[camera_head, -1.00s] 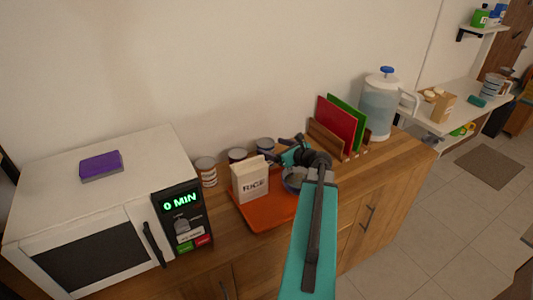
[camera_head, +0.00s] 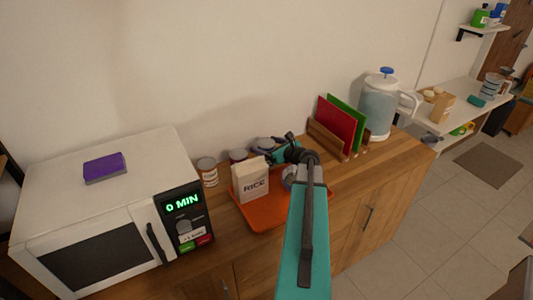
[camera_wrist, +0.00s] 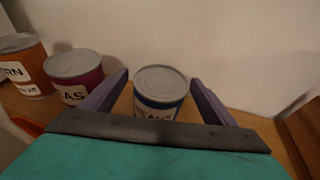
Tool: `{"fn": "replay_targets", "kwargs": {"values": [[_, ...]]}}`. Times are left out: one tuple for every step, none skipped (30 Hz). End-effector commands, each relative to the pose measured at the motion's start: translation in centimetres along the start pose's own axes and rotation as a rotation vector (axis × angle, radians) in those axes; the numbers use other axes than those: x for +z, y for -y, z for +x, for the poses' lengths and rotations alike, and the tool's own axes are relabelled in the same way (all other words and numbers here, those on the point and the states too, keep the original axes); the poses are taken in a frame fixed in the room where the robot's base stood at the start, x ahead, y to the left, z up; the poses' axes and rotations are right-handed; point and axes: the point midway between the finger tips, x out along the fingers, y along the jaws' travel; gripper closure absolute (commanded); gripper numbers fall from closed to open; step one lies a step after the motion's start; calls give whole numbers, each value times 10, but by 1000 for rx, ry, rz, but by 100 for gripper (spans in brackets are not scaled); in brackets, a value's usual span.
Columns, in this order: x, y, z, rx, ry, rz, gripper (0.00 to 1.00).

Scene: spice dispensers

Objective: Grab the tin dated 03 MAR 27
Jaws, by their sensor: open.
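Three tins stand in a row by the wall. In the wrist view, a blue tin (camera_wrist: 158,106) with a label ending in "ANS" stands upright between the spread fingers of my gripper (camera_wrist: 159,78). A purple tin (camera_wrist: 82,88) with "AS" showing is just left of the fingers, and an orange tin (camera_wrist: 24,72) with "RN" showing is farther left. No full date can be read; the blue tin's lower label is hidden by my gripper. In the head view, my gripper (camera_head: 272,150) is open at the right-end tin.
A rice box (camera_head: 251,182) stands on an orange tray (camera_head: 265,215) in front of the tins. A microwave (camera_head: 90,225) with a purple sponge (camera_head: 105,167) is at left. A rack with red (camera_head: 335,125) and green boards and a water jug (camera_head: 380,105) are at right.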

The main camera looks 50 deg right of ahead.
Motion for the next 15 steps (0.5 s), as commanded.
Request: {"fn": "replay_targets", "kwargs": {"values": [[0, 0, 0, 0, 0, 0, 20], [0, 0, 0, 0, 0, 0, 20], [0, 0, 0, 0, 0, 0, 20], [0, 0, 0, 0, 0, 0, 20], [0, 0, 0, 0, 0, 0, 20], [0, 0, 0, -1, 0, 0, 20], [0, 0, 0, -1, 0, 0, 20], [0, 0, 0, -1, 0, 0, 20], [0, 0, 0, -1, 0, 0, 24], [0, 1, 0, -1, 0, 0, 29], [0, 1, 0, -1, 0, 0, 34], [0, 1, -1, -1, 0, 0, 40], [0, 1, -1, -1, 0, 0, 45], [0, 1, -1, -1, 0, 0, 51], [0, 1, -1, -1, 0, 0, 57]]}}
